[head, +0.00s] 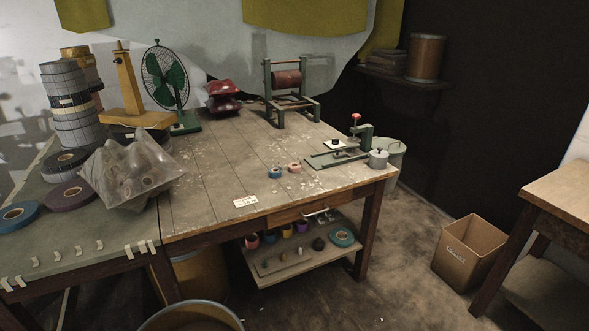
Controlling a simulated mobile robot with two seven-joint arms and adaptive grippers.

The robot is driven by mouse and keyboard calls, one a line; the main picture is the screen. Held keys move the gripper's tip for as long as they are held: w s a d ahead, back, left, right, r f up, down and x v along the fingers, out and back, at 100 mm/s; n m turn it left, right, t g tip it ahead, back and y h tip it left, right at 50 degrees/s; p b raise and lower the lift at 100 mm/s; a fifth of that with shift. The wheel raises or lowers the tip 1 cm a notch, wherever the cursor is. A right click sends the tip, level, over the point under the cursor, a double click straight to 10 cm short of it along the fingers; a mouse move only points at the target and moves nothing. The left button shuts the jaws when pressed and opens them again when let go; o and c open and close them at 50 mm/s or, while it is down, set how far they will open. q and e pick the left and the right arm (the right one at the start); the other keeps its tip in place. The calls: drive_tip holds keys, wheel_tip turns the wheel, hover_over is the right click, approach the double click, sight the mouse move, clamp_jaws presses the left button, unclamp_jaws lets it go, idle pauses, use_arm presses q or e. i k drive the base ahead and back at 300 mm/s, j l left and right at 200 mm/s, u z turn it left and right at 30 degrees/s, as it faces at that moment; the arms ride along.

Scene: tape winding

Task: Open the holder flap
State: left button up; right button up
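Neither of my grippers shows in the head view. Two devices stand on the wooden workbench (215,190), and I cannot tell which one has the holder flap. One is a green frame (268,85) with a dark red roll (287,79), at the back of the bench. The other is a low green fixture (367,137) with a red knob (356,117), at the right end. No flap can be made out clearly on either. Two small tape rolls, one blue (274,172) and one pink (295,167), lie on the bench left of the fixture.
A clear bag of rolls (135,170), stacked tape rolls (75,105) and a green fan (165,75) crowd the left side. A white label (245,201) lies near the front edge. A cardboard box (468,252) stands on the floor at right. The bench middle is mostly clear.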

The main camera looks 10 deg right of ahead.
sight(391, 146)
drive_tip(key=z, duration=0.45)
drive_tip(key=i+l+z, duration=0.2)
drive_tip(key=z, duration=0.15)
drive_tip(key=i+z, duration=0.75)
